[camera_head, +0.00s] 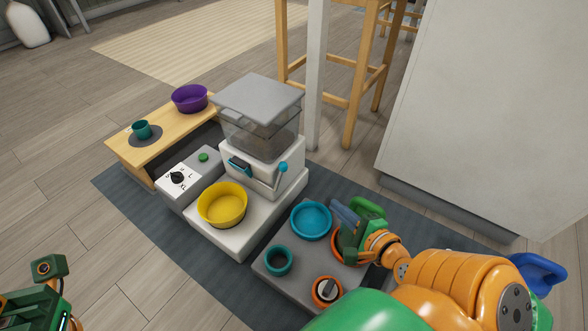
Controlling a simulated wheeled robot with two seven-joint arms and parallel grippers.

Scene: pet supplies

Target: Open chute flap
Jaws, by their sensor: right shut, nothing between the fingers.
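The pet feeder (262,150) is a white body with a clear hopper and a grey lid, standing on the mat. On its front is a small teal flap (240,167) above the yellow bowl (222,204); it looks closed, though it is small here. A lever with a blue knob (283,167) is on the feeder's right side. My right gripper (343,214) is shut and empty, over the grey tray and to the right of the feeder, apart from the flap. My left gripper (45,290) shows only partly at the lower left corner, its fingers unclear.
A grey tray (268,270) holds a blue bowl (311,221), a teal cup (278,260) and an orange-rimmed container (327,290). Left of the feeder are a control box (188,176) with a dial and a wooden bench (155,152) with a purple bowl (190,98). A stool stands behind.

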